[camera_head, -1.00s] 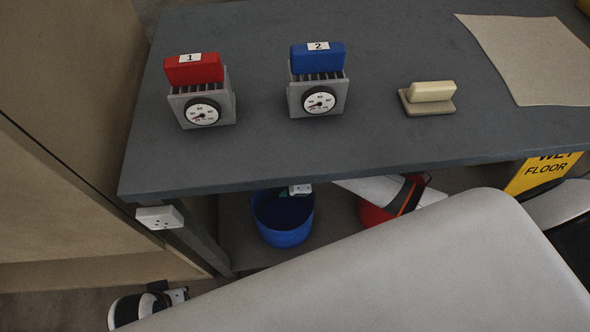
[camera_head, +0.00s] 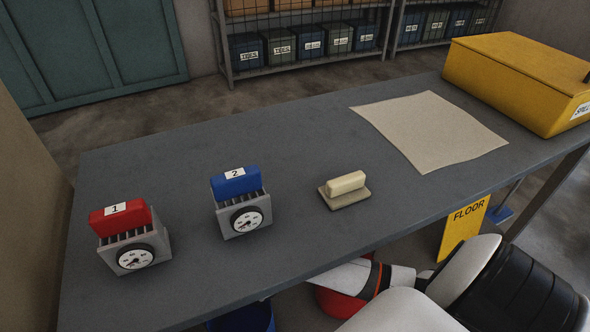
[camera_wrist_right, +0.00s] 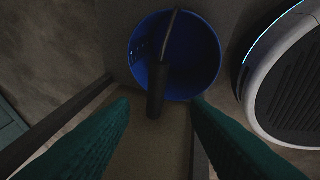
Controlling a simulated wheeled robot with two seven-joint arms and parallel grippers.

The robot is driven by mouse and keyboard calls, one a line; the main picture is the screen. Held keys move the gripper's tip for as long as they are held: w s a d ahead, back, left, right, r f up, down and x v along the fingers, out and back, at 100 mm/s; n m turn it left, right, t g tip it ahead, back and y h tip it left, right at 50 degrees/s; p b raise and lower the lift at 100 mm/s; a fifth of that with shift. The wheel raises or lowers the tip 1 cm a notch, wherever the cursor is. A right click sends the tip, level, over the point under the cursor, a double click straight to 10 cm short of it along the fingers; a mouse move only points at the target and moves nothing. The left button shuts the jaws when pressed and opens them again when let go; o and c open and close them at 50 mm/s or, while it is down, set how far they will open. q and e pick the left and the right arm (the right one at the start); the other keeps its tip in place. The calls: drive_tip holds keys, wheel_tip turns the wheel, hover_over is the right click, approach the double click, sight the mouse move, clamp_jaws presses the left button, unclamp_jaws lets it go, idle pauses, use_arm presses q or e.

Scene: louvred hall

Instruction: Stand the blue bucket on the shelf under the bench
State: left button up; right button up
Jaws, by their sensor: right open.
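The blue bucket (camera_head: 243,318) shows only in part below the bench's front edge in the head view; the bench (camera_head: 290,200) hides the rest. The right wrist view looks into its open top (camera_wrist_right: 205,55). Its wire handle with a dark grip (camera_wrist_right: 157,92) lies between the teal fingers of my right gripper (camera_wrist_right: 160,108). The fingers are apart and not closed on the grip. A pale strip, seemingly the shelf (camera_wrist_right: 158,138), lies below the bucket; I cannot tell how the bucket rests on it. My right arm reaches under the bench. My left gripper is out of view.
A red container (camera_head: 335,303) is under the bench beside my arm. A yellow floor sign (camera_head: 464,228) stands beyond the arm. On the bench are a red block (camera_head: 120,219) and blue block (camera_head: 236,183) on gauge racks, a cream block (camera_head: 346,184), a sheet (camera_head: 430,130) and a yellow box (camera_head: 520,75).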

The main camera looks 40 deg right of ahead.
drive_tip(key=s+d+f+n+g+h, duration=0.1)
drive_tip(key=s+d+f+n+h, duration=0.2)
drive_tip(key=s+f+n, duration=1.2)
drive_tip(key=s+n, duration=0.1)
drive_tip(key=n, duration=0.5)
drive_tip(key=shift+s+d, duration=0.3)
drive_tip(key=shift+s, duration=0.1)
drive_tip(key=s+d+f+p, duration=0.1)
drive_tip(key=s+p, duration=0.7)
drive_tip(key=s, duration=0.1)
drive_tip(key=s+d+f+g+p, duration=0.1)
drive_tip(key=s+d+p, duration=0.1)
drive_tip(key=s+p, duration=0.6)
drive_tip(key=shift+s+f+n+h+p, duration=0.25)
drive_tip(key=shift+s+n+h+p, duration=0.05)
drive_tip(key=shift+s+p, duration=0.1)
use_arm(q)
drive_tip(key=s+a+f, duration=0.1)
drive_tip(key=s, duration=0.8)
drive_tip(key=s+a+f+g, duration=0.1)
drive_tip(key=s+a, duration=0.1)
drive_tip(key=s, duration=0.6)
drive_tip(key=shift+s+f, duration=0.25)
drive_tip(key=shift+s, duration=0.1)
use_arm(e)
drive_tip(key=shift+c, duration=0.5)
